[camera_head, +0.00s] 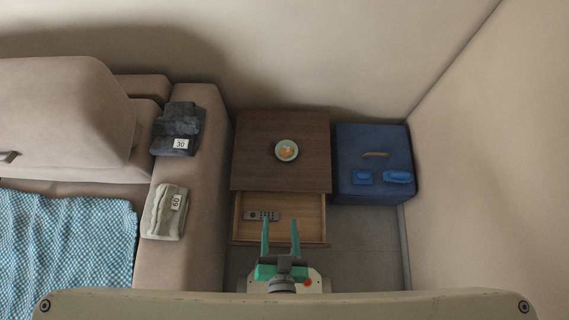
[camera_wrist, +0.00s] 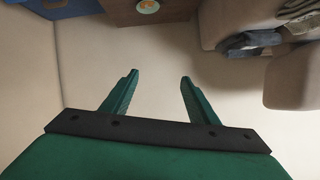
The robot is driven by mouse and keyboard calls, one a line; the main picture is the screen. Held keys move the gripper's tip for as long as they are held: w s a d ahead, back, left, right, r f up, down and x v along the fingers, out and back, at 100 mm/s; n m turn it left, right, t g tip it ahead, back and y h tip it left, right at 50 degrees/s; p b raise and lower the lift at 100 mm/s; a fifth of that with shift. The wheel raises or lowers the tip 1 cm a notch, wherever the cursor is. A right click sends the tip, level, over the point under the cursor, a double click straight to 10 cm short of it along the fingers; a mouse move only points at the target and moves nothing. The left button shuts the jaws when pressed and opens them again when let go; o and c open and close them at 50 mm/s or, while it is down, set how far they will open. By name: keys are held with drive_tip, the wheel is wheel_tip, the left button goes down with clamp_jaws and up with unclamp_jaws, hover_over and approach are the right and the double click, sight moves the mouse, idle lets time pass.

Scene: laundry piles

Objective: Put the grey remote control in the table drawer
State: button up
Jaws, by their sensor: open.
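The grey remote control (camera_head: 262,215) lies inside the open table drawer (camera_head: 311,218), toward its left back part. The drawer is pulled out from the front of the dark brown wooden table (camera_head: 252,150). My gripper (camera_head: 281,222) is open and empty, with its green fingers over the front part of the drawer in the head view; its height above the drawer is hard to tell. In the wrist view my gripper (camera_wrist: 158,82) has nothing between its fingers, and the table (camera_wrist: 121,12) shows at the top edge. The remote is not visible in the wrist view.
A small bowl (camera_head: 287,150) stands on the table. A blue box-like piece (camera_head: 374,145) with blue items stands at the right. A sofa (camera_head: 190,265) is at the left, with folded dark (camera_head: 178,128) and light (camera_head: 165,212) clothes on its arm and a blue checked blanket (camera_head: 68,235).

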wheel_tip(320, 180, up, 9)
drive_tip(key=s+d+n+t, duration=0.1)
drive_tip(key=n+t, duration=0.1)
drive_tip(key=shift+s+r+n, duration=0.15)
drive_tip(key=shift+s+n, duration=0.15)
